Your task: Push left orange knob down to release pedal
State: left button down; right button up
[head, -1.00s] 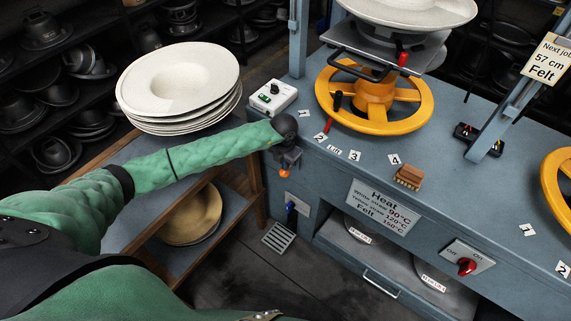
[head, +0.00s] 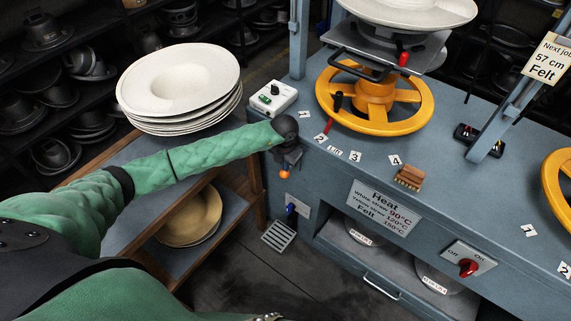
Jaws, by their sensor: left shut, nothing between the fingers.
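The orange knob (head: 285,174) shows just below my left gripper (head: 287,160), at the left front side of the blue press bench. My left gripper is shut and empty, pointing down above the knob. Whether its fingertips touch the knob I cannot tell. The metal grate pedal (head: 279,236) lies low by the floor, under the knob and beside the bench. My right gripper is not in view.
A blue-handled switch (head: 291,208) sits on the bench side below the knob. A wooden shelf holds stacked white hats (head: 180,85) at left. The yellow wheel (head: 375,97), small control box (head: 273,98) and brush (head: 409,178) are on the blue bench (head: 330,190).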

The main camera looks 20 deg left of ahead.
pick_arm(q)
jog(key=shift+s+r+g+p, duration=0.4)
jog(key=shift+r+p, duration=0.2)
jog(key=shift+p, duration=0.75)
notch_tip(320, 180, up, 3)
jog(key=shift+f+p, duration=0.15)
jog(key=shift+p, duration=0.35)
jog(key=shift+w+r, duration=0.15)
jog(key=shift+r, duration=0.2)
jog(key=shift+a+r, duration=0.1)
